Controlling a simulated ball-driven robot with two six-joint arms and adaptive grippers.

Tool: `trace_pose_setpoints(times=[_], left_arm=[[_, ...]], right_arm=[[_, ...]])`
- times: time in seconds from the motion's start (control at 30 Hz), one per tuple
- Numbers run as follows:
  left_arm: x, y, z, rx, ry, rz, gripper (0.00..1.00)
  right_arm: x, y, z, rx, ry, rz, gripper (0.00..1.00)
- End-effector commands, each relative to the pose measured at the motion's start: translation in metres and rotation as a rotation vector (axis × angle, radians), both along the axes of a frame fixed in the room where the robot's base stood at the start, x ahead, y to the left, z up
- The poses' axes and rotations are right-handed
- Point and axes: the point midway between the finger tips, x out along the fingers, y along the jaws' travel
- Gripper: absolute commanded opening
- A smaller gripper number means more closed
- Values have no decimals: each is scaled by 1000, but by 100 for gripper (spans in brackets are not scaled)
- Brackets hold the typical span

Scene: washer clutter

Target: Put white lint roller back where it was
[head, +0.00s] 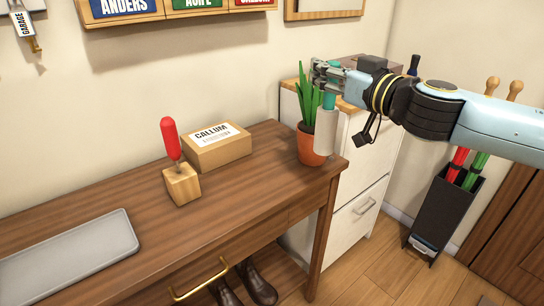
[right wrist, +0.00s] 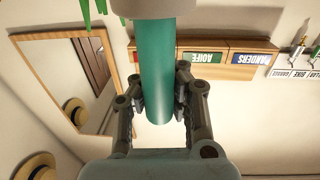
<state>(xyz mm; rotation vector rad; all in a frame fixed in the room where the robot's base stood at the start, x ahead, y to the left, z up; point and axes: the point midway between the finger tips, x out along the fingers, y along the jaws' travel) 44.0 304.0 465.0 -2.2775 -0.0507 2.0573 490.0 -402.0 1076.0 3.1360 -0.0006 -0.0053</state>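The white lint roller has a white cylinder (head: 325,132) and a teal handle (head: 329,99). My right gripper (head: 328,84) is shut around the teal handle, and the roller hangs upright with its white end down. It is in front of the potted plant (head: 311,146), partly covering it, near the table's right end. In the right wrist view the teal handle (right wrist: 158,70) runs between the two fingers of my right gripper (right wrist: 160,92), with the white end (right wrist: 140,8) at the top edge. My left gripper is not in view.
The wooden table (head: 235,205) holds a cardboard box (head: 217,150) labelled CALLUM, a wooden block (head: 182,185) with a red-handled thing standing in it, and a grey tray (head: 65,258). A white cabinet (head: 358,195) and dark umbrella stand (head: 440,215) are at right. The table's middle front is clear.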

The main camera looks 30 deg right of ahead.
Motion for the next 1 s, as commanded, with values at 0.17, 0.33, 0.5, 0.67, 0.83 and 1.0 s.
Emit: trace_pose_setpoints(times=[0.17,0.33,0.5,0.67,0.83,1.0], left_arm=[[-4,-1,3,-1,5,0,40],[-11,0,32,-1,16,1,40],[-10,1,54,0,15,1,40],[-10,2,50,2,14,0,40],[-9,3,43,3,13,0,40],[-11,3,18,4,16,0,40]], right_arm=[[20,11,-10,16,-10,-2,0],[49,23,-23,17,-5,-6,0],[80,40,-46,11,-5,-2,0],[99,49,-65,5,-5,0,0],[102,51,-74,2,-4,2,0],[102,51,-99,1,-3,1,0]])
